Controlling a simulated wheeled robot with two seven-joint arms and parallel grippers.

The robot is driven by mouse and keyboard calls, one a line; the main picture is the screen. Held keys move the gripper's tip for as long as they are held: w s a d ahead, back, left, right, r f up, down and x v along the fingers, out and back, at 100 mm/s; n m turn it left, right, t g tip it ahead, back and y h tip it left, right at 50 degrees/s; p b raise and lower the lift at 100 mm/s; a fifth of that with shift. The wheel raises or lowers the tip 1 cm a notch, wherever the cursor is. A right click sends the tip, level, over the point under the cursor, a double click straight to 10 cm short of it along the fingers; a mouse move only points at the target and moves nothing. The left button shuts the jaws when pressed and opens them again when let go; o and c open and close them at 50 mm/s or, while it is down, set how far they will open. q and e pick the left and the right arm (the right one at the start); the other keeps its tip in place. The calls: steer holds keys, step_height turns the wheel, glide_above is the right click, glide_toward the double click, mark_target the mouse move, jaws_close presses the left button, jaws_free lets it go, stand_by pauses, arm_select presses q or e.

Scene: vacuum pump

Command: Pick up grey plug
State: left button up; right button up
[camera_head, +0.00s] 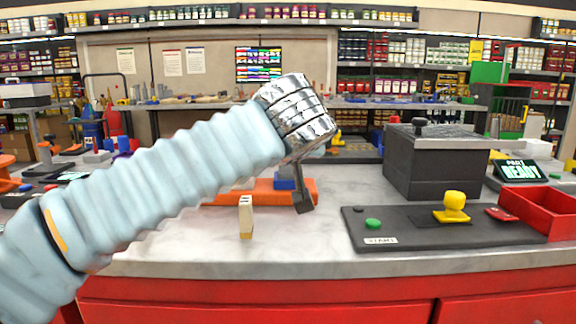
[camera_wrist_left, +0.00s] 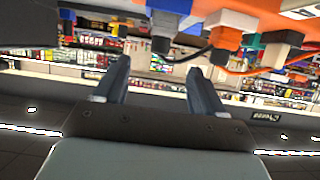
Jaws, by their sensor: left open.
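My left arm comes in from the left in the head view, and the left gripper (camera_head: 304,198) points down over the counter. Most of it hides behind the wrist; one dark finger shows. In the left wrist view the two fingers (camera_wrist_left: 158,68) are apart with nothing held between them. I cannot tell which piece is the grey plug. A small beige block (camera_head: 246,217) stands on the counter left of the gripper. The right gripper is out of view.
An orange base (camera_head: 238,196) with a blue block (camera_head: 286,182) lies behind the gripper. To the right are a dark grey box (camera_head: 435,170), a black control panel (camera_head: 400,232) with a yellow knob (camera_head: 455,205), and a red bin (camera_head: 550,207). The front counter (camera_head: 250,258) is mostly clear.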

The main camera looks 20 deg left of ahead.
mark_target(288, 167)
arm_select(q)
steer(key=p+x, duration=0.1)
steer(key=x, duration=0.8)
steer(key=shift+w+a, duration=0.1)
steer(key=shift+w, duration=0.05)
steer(key=c, duration=1.1)
steer(key=shift+r, duration=0.1)
